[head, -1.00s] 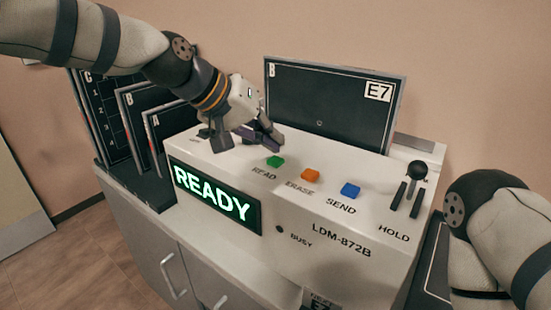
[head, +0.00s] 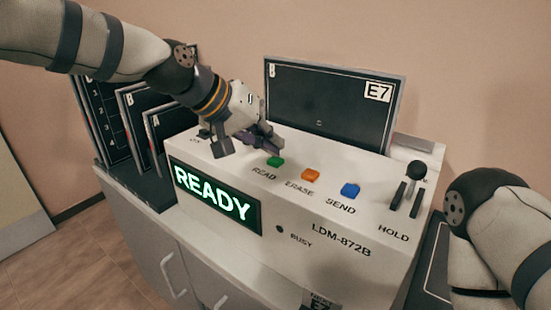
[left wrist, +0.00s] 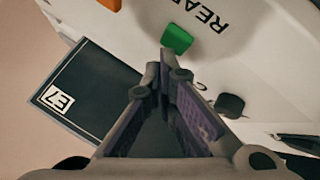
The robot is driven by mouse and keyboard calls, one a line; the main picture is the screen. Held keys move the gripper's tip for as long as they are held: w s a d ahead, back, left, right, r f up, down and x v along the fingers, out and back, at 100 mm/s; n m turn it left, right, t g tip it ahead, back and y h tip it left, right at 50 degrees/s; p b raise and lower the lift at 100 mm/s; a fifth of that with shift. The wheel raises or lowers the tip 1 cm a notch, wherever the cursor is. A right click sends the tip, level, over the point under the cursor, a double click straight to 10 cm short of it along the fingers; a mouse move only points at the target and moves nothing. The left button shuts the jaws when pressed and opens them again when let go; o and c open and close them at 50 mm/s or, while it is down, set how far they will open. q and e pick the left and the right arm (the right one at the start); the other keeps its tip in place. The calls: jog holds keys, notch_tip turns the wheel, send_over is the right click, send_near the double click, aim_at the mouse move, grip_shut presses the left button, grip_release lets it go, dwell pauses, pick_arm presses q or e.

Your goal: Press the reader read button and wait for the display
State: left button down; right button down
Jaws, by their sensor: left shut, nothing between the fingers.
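The white reader (head: 335,215) stands on a grey cabinet. Its display (head: 214,196) shows READY in green. The green READ button (head: 275,161) is on its top, beside the orange ERASE button (head: 310,175) and the blue SEND button (head: 349,190). My left gripper (head: 274,148) is shut and empty, its tips just behind the READ button in the head view. In the left wrist view the green button (left wrist: 176,39) lies just beyond the closed fingertips (left wrist: 164,60); contact cannot be told. My right arm (head: 500,225) is at the right, its gripper out of view.
A dark panel (head: 325,105) marked E7 stands in the reader's back. The HOLD lever (head: 414,175) is at the top right. More dark panels (head: 135,110) stand in a rack at the left. A BUSY lamp (head: 279,229) on the front is dark.

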aim_at(272, 158)
pick_arm(q)
jog(key=shift+f, duration=0.6)
dwell(0.8)
jog(key=shift+r, duration=1)
pick_arm(e)
jog(key=shift+w+r, duration=0.3)
pick_arm(q)
jog(key=shift+r+p, duration=0.5)
jog(key=shift+r, duration=2)
pick_arm(e)
jog(key=shift+w+r+t, duration=0.3)
jog(key=shift+w+r, duration=0.05)
jog(key=shift+w, duration=0.05)
